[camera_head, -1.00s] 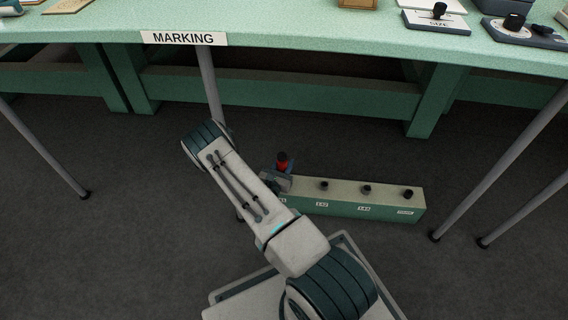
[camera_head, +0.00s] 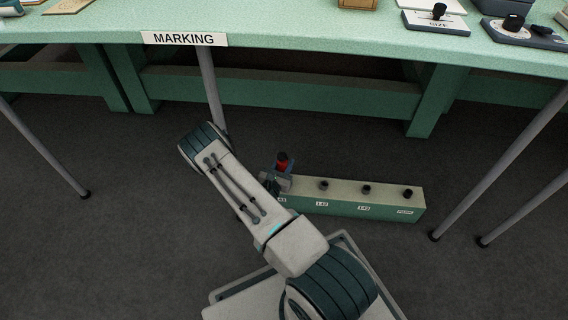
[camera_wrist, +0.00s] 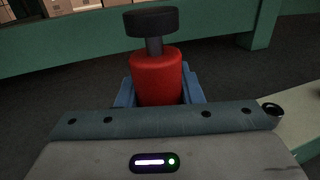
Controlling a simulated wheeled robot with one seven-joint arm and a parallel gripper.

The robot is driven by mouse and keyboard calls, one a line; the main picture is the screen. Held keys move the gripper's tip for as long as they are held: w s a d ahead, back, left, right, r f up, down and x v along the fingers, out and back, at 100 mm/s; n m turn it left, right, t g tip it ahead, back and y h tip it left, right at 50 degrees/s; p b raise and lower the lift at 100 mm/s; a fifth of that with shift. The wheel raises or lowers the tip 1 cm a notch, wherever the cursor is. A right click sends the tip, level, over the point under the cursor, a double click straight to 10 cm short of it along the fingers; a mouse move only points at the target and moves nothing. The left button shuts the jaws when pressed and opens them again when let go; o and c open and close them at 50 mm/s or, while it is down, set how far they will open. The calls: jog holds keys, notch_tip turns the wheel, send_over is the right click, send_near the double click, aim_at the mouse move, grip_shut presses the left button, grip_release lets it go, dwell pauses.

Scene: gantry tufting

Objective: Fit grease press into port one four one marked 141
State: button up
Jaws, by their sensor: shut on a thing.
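The grease press, a red cylinder with a black knob on top, stands upright in my gripper (camera_head: 280,171). In the wrist view the grease press (camera_wrist: 157,80) fills the middle, with blue fingers on both sides of it. My gripper is shut on it. In the head view the grease press (camera_head: 282,158) is above the left end of a long green block (camera_head: 340,206) on the floor. The block has dark ports in its top and small labels on its front. The leftmost label is partly hidden by my gripper, as are the press's lower end and the port below.
A green bench (camera_head: 300,35) with a MARKING sign (camera_head: 184,39) runs along the back. Thin grey legs (camera_head: 500,160) stand at right, and another (camera_head: 211,90) stands behind my arm. Other ports (camera_head: 366,189) lie to the right.

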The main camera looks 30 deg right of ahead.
jog(key=shift+f, duration=1.25)
jog(key=o, duration=1.2)
jog(key=shift+c, duration=0.2)
jog(key=p+v, duration=0.4)
jog(key=v, duration=0.9)
jog(key=shift+s+a+p, duration=0.25)
jog(key=shift+a+p, duration=0.05)
